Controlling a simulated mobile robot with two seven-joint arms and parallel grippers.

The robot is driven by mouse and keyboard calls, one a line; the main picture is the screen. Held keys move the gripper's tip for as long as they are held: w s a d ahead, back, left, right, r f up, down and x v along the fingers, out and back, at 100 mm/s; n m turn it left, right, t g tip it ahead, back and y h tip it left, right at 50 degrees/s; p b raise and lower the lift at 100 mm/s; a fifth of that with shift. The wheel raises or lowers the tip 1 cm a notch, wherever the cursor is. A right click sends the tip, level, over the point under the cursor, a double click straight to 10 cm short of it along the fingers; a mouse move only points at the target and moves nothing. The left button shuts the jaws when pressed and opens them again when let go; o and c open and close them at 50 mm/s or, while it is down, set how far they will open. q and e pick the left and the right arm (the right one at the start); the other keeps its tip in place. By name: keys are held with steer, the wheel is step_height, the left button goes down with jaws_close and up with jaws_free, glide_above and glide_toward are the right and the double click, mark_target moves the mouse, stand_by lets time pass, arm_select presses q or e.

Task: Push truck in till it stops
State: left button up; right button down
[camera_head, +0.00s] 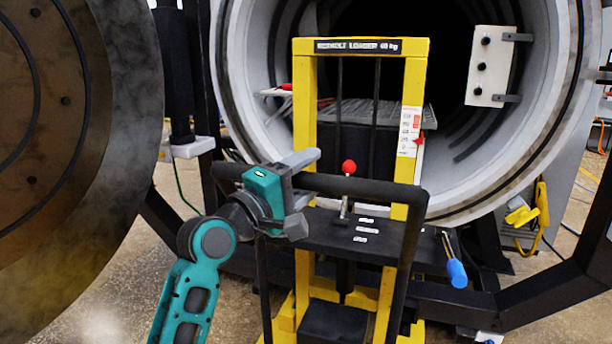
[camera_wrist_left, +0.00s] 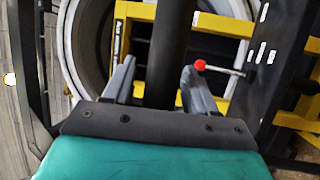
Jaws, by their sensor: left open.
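The truck is a yellow loader frame (camera_head: 305,110) with a black push handle (camera_head: 370,187) and a red-knobbed lever (camera_head: 348,168) on its black deck. It stands upright in front of the open round furnace chamber (camera_head: 262,60). My left gripper (camera_head: 303,190) is at the left part of the handle. In the left wrist view the open fingers (camera_wrist_left: 158,78) stand on both sides of the black handle bar (camera_wrist_left: 168,50). Whether they touch it, I cannot tell. The truck's wheels are not clearly visible. My right gripper is not in view.
A grey grid rack (camera_head: 375,112) shows behind the frame at the chamber mouth. The large round furnace door (camera_head: 90,140) stands open on the left. Black support beams (camera_head: 455,300) flank the truck. A blue-handled tool (camera_head: 456,274) hangs right, near a yellow clamp-like item (camera_head: 525,212).

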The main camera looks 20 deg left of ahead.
arm_select(q)
steer(key=shift+c, duration=0.2)
jaws_close()
stand_by(0.3)
